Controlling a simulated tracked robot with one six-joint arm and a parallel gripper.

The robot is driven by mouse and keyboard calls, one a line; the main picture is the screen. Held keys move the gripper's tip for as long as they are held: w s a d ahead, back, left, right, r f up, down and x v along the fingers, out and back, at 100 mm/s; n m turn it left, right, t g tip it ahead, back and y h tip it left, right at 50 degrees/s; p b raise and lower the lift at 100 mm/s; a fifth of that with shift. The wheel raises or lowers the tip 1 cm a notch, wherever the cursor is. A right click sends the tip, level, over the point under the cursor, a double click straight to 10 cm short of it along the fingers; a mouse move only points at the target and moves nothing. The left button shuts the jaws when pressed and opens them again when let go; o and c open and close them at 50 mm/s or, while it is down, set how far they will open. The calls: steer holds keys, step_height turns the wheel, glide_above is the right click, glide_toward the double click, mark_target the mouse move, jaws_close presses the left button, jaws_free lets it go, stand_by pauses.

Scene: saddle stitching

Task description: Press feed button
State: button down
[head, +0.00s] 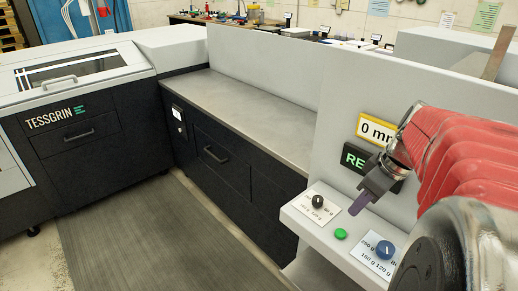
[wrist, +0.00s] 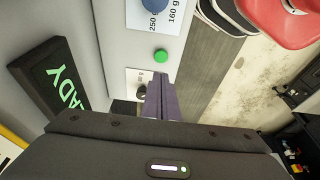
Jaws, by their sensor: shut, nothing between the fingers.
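The green feed button (head: 340,234) sits on the light grey control shelf, between a black knob (head: 317,201) and a blue knob (head: 385,249). It also shows in the wrist view (wrist: 161,55), just beyond the fingertips. My gripper (head: 355,210) is shut and empty, its purple-grey fingers pointing down above the shelf, apart from the button. In the wrist view the closed fingers (wrist: 157,80) reach up from the bottom, partly covering the plate of the black knob. The gap between fingertips and button is hard to judge.
A lit green display (head: 355,157) and a yellow-framed "0 mm" sign (head: 377,130) are on the upright panel behind my gripper. A bare grey worktop (head: 235,105) lies to the left. The dark floor mat (head: 150,235) is clear.

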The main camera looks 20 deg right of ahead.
mark_target(341, 233)
steer(key=x, duration=0.7)
steer(key=shift+s+f, duration=0.25)
steer(key=shift+f, duration=0.15)
steer(key=shift+d+f, duration=0.1)
steer(key=shift+f, duration=0.55)
steer(key=shift+s+f, duration=0.2)
steer(key=shift+f, duration=0.95)
steer(key=shift+w+r, duration=0.15)
steer(key=shift+r, duration=0.5)
steer(key=w+v, duration=0.1)
steer(key=v, duration=1.2)
steer(key=shift+r, duration=0.4)
steer(key=shift+s, duration=0.1)
